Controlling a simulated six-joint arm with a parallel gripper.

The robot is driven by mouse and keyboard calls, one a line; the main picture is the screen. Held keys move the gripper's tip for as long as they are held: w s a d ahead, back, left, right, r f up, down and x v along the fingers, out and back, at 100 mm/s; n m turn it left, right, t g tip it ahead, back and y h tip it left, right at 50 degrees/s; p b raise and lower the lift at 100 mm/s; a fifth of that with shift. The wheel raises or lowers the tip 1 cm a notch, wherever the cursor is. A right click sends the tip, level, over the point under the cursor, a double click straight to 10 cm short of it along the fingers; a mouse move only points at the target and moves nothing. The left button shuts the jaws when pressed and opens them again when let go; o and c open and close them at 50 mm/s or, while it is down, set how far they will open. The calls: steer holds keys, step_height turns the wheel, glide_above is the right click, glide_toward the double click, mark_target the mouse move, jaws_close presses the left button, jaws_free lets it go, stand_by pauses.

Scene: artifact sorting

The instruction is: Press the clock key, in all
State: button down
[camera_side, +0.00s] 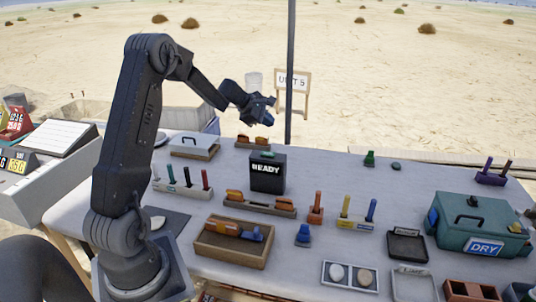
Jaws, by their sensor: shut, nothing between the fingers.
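A black box (267,178) with the white word "READY" on its front stands upright on the table, near the middle of the picture. A small green key (267,154) shows on its top; I take this box to be the clock, though no label says so. My gripper (268,112) is shut and empty. It is in the air above the box, apart from it, with clear space between them. The fingertips are dark and small in this view.
Wooden racks (259,204) with orange pieces stand before and behind the box. A wooden tray (204,244) lies front left, a white-lidded case (193,153) back left. A teal "DRY" box (450,222) stands right. The table's back right is mostly clear.

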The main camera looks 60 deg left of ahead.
mark_target(268, 154)
steer(key=shift+f, duration=0.15)
steer(key=shift+f, duration=4.3)
steer(key=shift+f, duration=0.15)
steer(key=shift+f, duration=0.25)
steer(key=shift+f, duration=0.35)
steer(key=shift+r, duration=0.8)
steer(key=shift+r, duration=2.5)
